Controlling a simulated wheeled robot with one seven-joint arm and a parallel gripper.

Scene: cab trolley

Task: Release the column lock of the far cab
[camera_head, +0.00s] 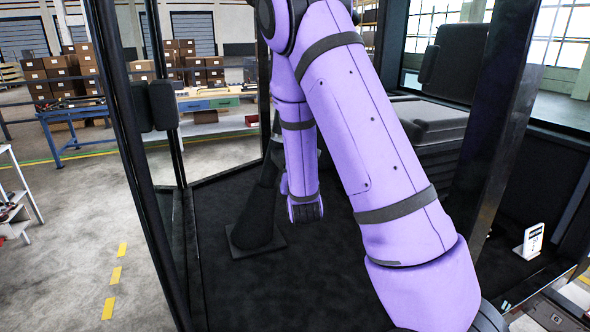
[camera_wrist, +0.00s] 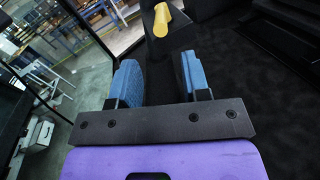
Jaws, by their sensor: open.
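The cab (camera_head: 335,270) has dark posts and a black floor, and my arm reaches inside it. A black column (camera_head: 262,195) stands on a square foot plate on the cab floor, and my arm hides its upper part. In the wrist view a yellow lever (camera_wrist: 162,18) sticks out from the black column (camera_wrist: 153,45) near the top edge. My gripper (camera_wrist: 158,65) has blue finger pads spread apart with nothing between them. The lever lies beyond the fingertips, roughly in line with the gap, and does not touch them. In the head view the fingers cannot be made out.
A dark seat (camera_head: 430,122) stands behind my arm to the right. A dark cab post (camera_head: 500,130) rises at right, and another post (camera_head: 130,150) at left. A small white tag (camera_head: 531,241) stands at lower right. The cab floor around the column foot is clear.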

